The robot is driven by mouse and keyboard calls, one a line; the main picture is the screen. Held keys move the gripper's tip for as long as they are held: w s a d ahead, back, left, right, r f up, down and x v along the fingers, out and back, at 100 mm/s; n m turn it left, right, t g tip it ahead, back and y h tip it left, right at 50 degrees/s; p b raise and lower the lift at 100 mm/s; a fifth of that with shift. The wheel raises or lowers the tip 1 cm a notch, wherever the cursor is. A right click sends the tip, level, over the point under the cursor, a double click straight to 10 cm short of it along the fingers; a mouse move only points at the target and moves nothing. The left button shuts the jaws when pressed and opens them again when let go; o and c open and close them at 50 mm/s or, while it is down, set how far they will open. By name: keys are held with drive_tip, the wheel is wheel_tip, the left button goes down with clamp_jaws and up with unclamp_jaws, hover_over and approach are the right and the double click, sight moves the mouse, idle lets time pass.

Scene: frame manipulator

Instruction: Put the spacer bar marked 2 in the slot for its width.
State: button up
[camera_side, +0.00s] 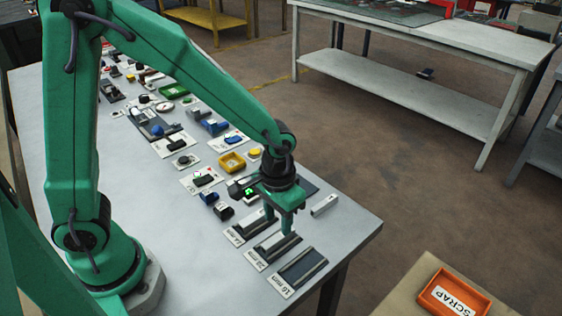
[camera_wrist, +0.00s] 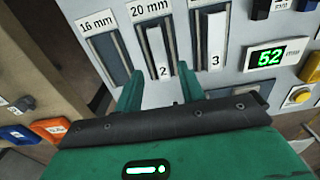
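The spacer bar marked 2 (camera_wrist: 157,48) lies in the slot labelled 20 mm (camera_wrist: 146,38) in the wrist view, its numbered end toward me. My gripper (camera_wrist: 160,70) is open, its fingers spread on either side of that end with gaps to the bar. In the side view my gripper (camera_side: 279,222) points down over the slot row. The slot labelled 16 mm (camera_wrist: 103,52) looks empty; it also shows in the side view (camera_side: 303,267). A bar marked 3 (camera_wrist: 214,38) lies in the third slot, whose label is cut off in the wrist view.
A loose pale bar (camera_side: 324,206) lies near the table's right edge. A green display (camera_wrist: 269,58) reads 52. An orange scrap bin (camera_side: 452,297) stands on a separate surface. Many small parts crowd the bench behind my gripper; the bench front beyond the slots is clear.

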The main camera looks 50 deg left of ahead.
sight(276, 236)
wheel_tip(276, 236, up, 8)
drive_tip(key=shift+r, duration=0.2)
idle(0.8)
drive_tip(key=s+a+r+t, duration=0.5)
drive_tip(key=s+a+r, duration=0.4)
drive_tip(key=a, duration=0.3)
drive_tip(key=shift+s+r+t, duration=0.3)
drive_tip(key=shift+s+r, duration=0.1)
drive_tip(key=shift+s, duration=0.15)
